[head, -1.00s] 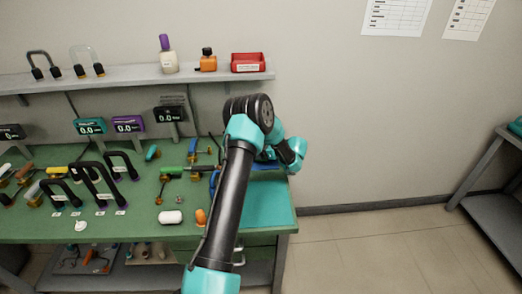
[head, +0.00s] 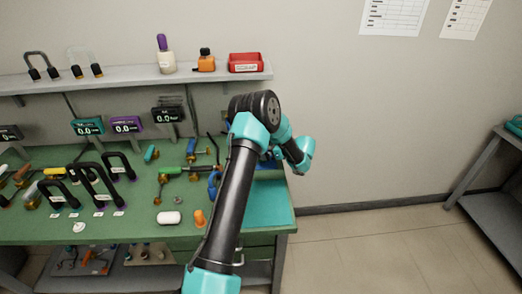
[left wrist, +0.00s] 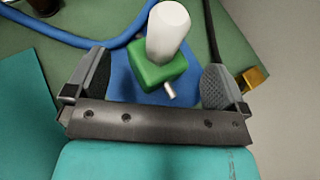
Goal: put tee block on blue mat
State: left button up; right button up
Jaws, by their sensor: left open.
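A green block with a white cylinder standing up from it and a short metal pin, which looks like the tee block (left wrist: 160,68), is on the blue mat (left wrist: 122,82) in the left wrist view. My left gripper (left wrist: 157,82) is open, with one finger on each side of the block and gaps on both sides. In the head view the blue mat (head: 270,165) shows only in part behind my arm, at the table's right back. The left gripper's fingers are hidden there. The right gripper is not in view.
A teal mat (head: 268,205) lies in front of the blue one. A blue hose (left wrist: 75,38) curves beside the block, and a brass piece (left wrist: 254,77) lies to its right. Black handles (head: 90,185) and other parts crowd the green table's left side.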

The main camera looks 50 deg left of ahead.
pick_arm(q)
jog(key=v, duration=0.7)
jog(key=shift+d+r, duration=0.2)
jog(key=shift+d, duration=0.15)
jog(key=shift+a, duration=0.1)
